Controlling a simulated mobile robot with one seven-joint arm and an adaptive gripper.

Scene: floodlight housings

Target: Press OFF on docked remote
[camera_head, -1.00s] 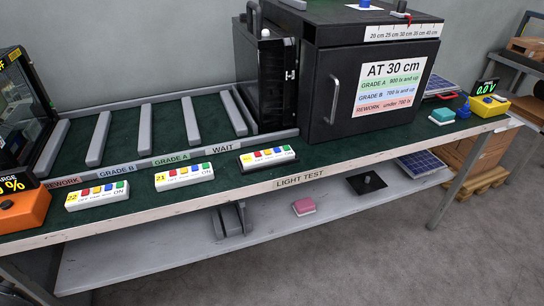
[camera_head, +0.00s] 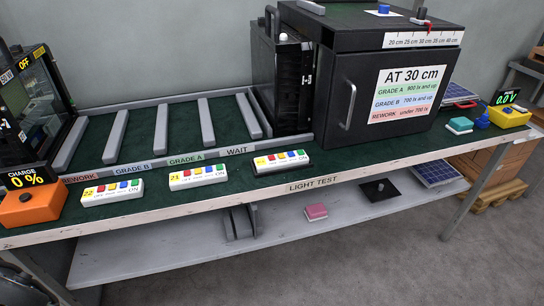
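Three white remotes with yellow, red, blue and green buttons lie along the front of the green bench top. The right remote (camera_head: 281,161) sits in a dark dock below the WAIT label; its number is too small to read. The middle remote (camera_head: 198,177), marked 21, and the left remote (camera_head: 112,192), marked 22, lie on the bench with no dark dock visible under them. The small print on the buttons is hard to read, but ON shows at the right ends. My gripper is not in view.
A black test box (camera_head: 375,95) marked AT 30 cm stands right of the docked remote. An orange charge unit (camera_head: 32,207) reading 0 % is at the left end. Grey dividers (camera_head: 160,133) stand behind the remotes. A pink block (camera_head: 316,212) lies on the lower shelf.

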